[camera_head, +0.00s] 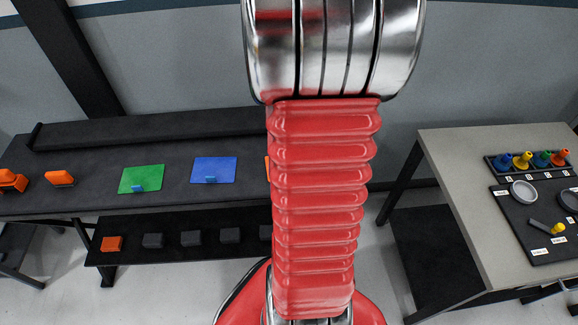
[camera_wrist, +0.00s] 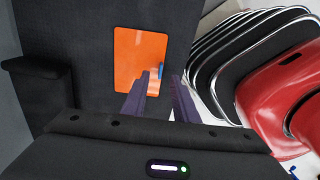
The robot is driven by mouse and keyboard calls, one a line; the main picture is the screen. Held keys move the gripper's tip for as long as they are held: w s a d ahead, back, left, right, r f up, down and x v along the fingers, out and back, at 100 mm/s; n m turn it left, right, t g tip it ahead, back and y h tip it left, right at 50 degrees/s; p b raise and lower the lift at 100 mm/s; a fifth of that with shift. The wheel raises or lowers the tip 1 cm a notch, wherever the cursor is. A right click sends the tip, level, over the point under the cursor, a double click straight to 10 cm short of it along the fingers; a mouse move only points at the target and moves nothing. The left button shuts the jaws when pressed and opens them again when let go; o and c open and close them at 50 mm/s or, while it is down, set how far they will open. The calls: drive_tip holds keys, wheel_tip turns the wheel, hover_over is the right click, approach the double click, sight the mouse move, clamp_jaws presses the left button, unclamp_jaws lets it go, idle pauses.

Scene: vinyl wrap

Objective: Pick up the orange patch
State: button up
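The orange patch (camera_wrist: 139,52) is a flat sheet lying on the dark bench top in the wrist view, with a small tab at its lower right edge. In the head view only a thin orange sliver (camera_head: 267,167) shows beside my arm, which hides the rest. My gripper (camera_wrist: 165,80) shows as two dark purple fingers at the patch's lower right corner, near the tab. A gap shows between the fingers, and I see nothing held. I cannot tell whether a finger touches the tab. My gripper is hidden in the head view.
A green patch (camera_head: 142,179) and a blue patch (camera_head: 214,170) lie on the dark bench (camera_head: 95,192). Orange tools (camera_head: 60,178) sit at the left. A lower shelf holds an orange block (camera_head: 112,243) and several dark ones. A grey table (camera_head: 455,165) with bottles and dishes stands right.

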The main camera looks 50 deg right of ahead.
drive_tip(key=shift+f, duration=0.1)
drive_tip(key=shift+a+f, duration=0.1)
drive_tip(key=shift+f, duration=2.4)
clamp_jaws()
